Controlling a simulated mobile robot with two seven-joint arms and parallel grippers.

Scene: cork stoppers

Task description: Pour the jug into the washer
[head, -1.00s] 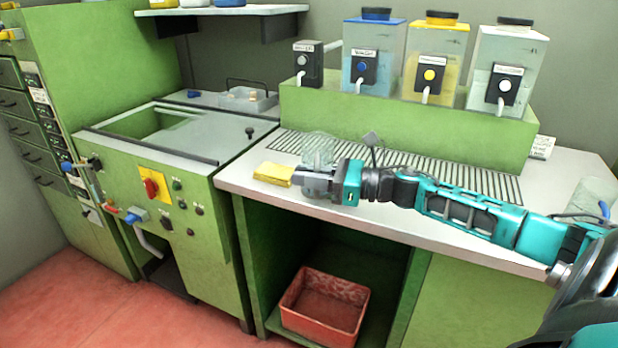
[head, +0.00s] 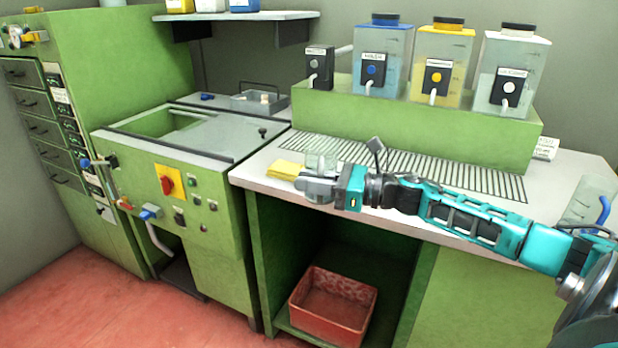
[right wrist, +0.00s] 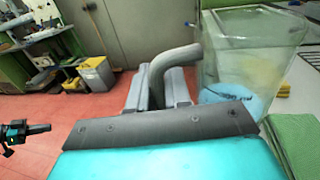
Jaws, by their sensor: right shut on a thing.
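My right gripper (head: 318,188) is shut on the grey handle (right wrist: 176,62) of a clear jug (head: 320,162). In the right wrist view the jug (right wrist: 248,50) looks upright, with pale blue liquid low inside. The jug is above the front left of the bench, beside a yellow cloth. The green machine with an open tank (head: 128,122), which looks like the washer, stands to the left of the jug, with a gap between them. What looks like my left gripper (right wrist: 22,130) shows small at the left of the right wrist view; its jaws are unclear.
The bench (head: 262,178) has a slatted drain. Dispenser tanks (head: 438,65) stand on a green ledge behind it. Another clear jug with a blue handle (head: 603,210) is at the far right. A red bin (head: 335,315) sits below. A shelf (head: 235,16) hangs above the machine.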

